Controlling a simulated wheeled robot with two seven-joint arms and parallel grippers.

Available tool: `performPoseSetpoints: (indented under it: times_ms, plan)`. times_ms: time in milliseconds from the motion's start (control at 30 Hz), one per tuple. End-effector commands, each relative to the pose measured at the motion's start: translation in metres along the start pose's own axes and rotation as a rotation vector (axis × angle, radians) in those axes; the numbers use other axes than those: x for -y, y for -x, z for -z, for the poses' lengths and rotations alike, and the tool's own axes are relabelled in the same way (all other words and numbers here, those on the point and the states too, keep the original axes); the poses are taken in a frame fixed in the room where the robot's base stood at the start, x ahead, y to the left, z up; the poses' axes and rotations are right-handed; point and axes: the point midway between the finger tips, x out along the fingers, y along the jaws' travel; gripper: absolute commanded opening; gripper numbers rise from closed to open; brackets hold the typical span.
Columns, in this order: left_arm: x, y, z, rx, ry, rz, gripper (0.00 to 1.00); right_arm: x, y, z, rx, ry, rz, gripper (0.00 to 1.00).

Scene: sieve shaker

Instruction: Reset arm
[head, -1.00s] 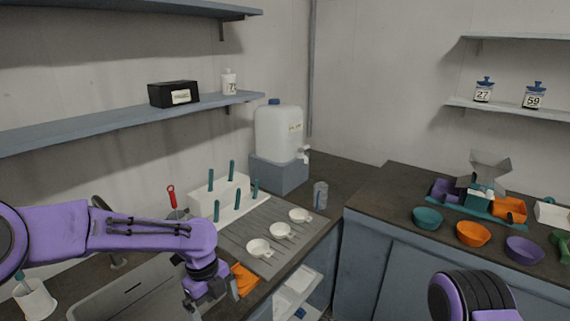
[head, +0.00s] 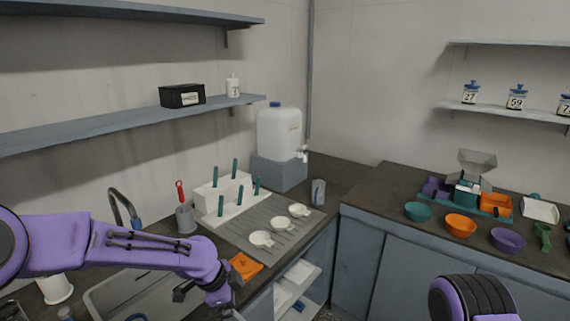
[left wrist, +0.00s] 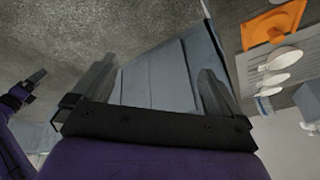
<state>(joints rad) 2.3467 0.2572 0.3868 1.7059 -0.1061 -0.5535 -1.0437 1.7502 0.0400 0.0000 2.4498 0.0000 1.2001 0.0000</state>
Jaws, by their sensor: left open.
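My left arm reaches in from the left in the head view, over the sink. Its gripper (head: 233,308) hangs near the counter's front edge, partly cut off by the lower frame border. In the left wrist view the left gripper (left wrist: 155,80) has its two fingers wide apart, with nothing between them; grey cabinet fronts show behind. Part of my right arm shows at the head view's lower right, its gripper out of frame. In the left wrist view, a purple arm with a grey finger-like tip (left wrist: 36,79) shows at the left; its jaw state is unclear.
A white peg rack (head: 222,187) and a water container (head: 280,134) stand behind. Bowls, including an orange one (head: 461,226), stand on the right counter.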

Motion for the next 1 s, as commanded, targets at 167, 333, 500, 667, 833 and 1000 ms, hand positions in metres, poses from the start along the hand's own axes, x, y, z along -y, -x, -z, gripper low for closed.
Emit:
performPoseSetpoints:
  times_ms: [167, 333, 500, 667, 833, 1000]
  plan:
    - [-0.010, -0.035, -0.010, -0.093, 0.455, 0.125, 1.00, 0.000, -0.003, -0.002, 0.000, 0.000, 0.000, 0.88]
    - [-0.059, -0.089, -0.072, -0.170, 1.128, 0.291, 1.00, 0.001, -0.011, -0.005, 0.000, 0.000, 0.000, 0.88]
    - [-0.159, -0.117, -0.182, -0.154, 1.723, 0.555, 1.00, 0.002, -0.023, -0.010, 0.000, 0.000, 0.000, 0.88]
    - [-0.264, -0.106, -0.262, 0.003, 1.906, 0.745, 1.00, 0.003, -0.033, -0.014, 0.000, 0.000, 0.000, 0.88]
    - [-0.336, -0.104, -0.295, 0.211, 1.876, 0.722, 1.00, 0.003, -0.039, -0.016, 0.000, 0.000, 0.000, 0.88]
    - [-0.350, -0.107, -0.298, 0.247, 1.873, 0.704, 1.00, 0.003, -0.039, -0.016, 0.000, 0.000, 0.000, 0.88]
